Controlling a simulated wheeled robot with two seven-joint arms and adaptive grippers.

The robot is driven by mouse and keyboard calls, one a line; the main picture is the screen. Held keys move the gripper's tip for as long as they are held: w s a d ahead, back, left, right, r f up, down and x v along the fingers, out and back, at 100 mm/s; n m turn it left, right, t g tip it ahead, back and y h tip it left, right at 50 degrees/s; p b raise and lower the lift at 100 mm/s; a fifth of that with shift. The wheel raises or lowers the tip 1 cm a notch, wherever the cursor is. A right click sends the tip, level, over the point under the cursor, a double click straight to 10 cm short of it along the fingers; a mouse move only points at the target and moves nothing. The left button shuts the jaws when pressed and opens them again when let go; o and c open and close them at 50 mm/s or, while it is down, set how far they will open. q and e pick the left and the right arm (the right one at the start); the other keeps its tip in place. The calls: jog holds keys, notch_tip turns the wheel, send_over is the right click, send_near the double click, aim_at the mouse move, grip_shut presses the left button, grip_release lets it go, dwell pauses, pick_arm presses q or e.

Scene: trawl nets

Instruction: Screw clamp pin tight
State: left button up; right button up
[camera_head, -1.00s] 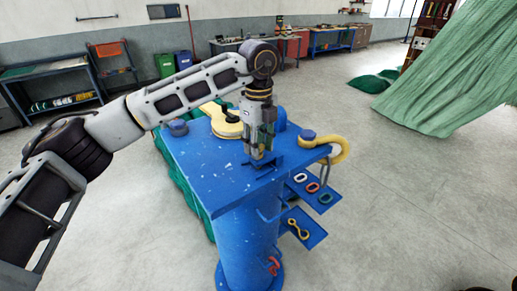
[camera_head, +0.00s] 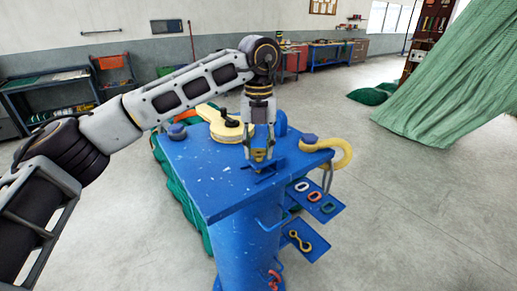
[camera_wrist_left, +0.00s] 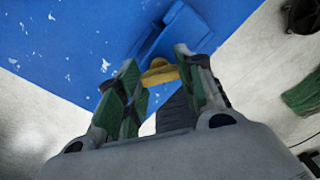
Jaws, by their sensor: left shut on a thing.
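My left gripper (camera_head: 259,154) points straight down over the blue stand top (camera_head: 205,175), close above its right front edge. It is shut on a small yellow piece, seemingly the clamp pin (camera_wrist_left: 160,72), which shows between the green-padded fingers in the left wrist view. A raised blue bracket (camera_wrist_left: 172,32), seemingly the clamp, lies just beyond the fingertips; it also shows under the gripper in the head view (camera_head: 266,167). The fingers hide the pin's lower part, so I cannot tell how deep it sits. My right gripper is not in view.
A yellow hook (camera_head: 340,155) hangs at the stand's right corner, and a yellow fitting (camera_head: 222,126) sits behind the gripper. Blue side shelves (camera_head: 322,208) hold small links. A green net (camera_head: 445,80) hangs at the right. The floor to the right is clear.

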pick_arm(q)
jog(key=m+b, duration=0.1)
jog(key=m, duration=0.4)
jog(key=shift+r, duration=0.1)
jog(key=m, duration=1.2)
jog(key=shift+w+r, duration=0.1)
jog(key=shift+r, duration=0.05)
jog(key=m, duration=0.6)
jog(key=shift+r+m, duration=0.1)
jog(key=shift+m, duration=0.2)
jog(key=m+p, duration=0.1)
jog(key=m, duration=1.6)
jog(key=shift+f+m+p, duration=0.25)
jog(key=shift+m+p, duration=0.05)
jog(key=shift+p, duration=0.05)
jog(key=m, duration=0.5)
jog(key=shift+f+m, duration=0.1)
jog(key=shift+m, duration=0.3)
